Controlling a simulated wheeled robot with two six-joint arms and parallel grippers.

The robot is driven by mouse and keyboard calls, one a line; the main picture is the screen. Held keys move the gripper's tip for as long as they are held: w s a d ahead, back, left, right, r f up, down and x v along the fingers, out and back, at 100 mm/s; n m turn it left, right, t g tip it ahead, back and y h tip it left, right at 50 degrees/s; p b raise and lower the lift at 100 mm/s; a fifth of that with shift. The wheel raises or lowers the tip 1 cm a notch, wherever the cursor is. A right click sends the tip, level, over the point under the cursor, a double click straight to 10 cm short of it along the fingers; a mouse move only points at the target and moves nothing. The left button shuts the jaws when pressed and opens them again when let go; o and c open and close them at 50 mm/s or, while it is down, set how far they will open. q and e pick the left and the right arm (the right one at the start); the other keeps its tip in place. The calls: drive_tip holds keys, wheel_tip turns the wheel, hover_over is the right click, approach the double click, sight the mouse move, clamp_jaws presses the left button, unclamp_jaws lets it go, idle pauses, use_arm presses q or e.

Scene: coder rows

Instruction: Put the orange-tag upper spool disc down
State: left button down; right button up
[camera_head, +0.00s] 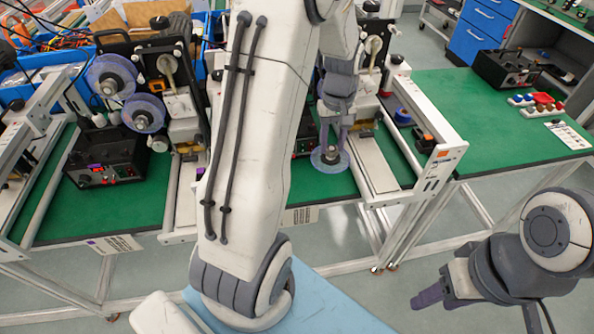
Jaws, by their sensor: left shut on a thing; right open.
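My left gripper (338,137) points down over the green bench between the machine frames. It is shut on a clear, bluish spool disc (329,164), which lies flat-looking at the fingertips, low over or on the green surface; I cannot tell whether it touches. No orange tag can be made out on the disc. My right gripper (432,296) is open and empty at the lower right, away from the bench, over the floor.
My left arm hides the middle of the bench. Two spool discs (143,113) are mounted on the left machine. A black control box (108,160) stands below them. A white rail (372,165) runs just right of the held disc. The right green bench (470,140) has free room.

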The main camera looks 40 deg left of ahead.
use_arm(q)
drive_tip(key=s+a+f, duration=0.3)
drive_tip(key=s+a, duration=0.1)
drive_tip(key=a, duration=0.1)
drive_tip(key=s+a+f+p, duration=0.1)
drive_tip(key=s+a+f, duration=0.1)
drive_tip(key=s, duration=0.1)
drive_tip(key=shift+a+f, duration=0.2)
drive_tip(key=shift+f, duration=0.1)
drive_tip(key=shift+f+p, duration=0.3)
drive_tip(key=shift+f, duration=1.8)
drive_tip(key=shift+c, duration=2.3)
unclamp_jaws()
drive_tip(key=shift+r, duration=0.1)
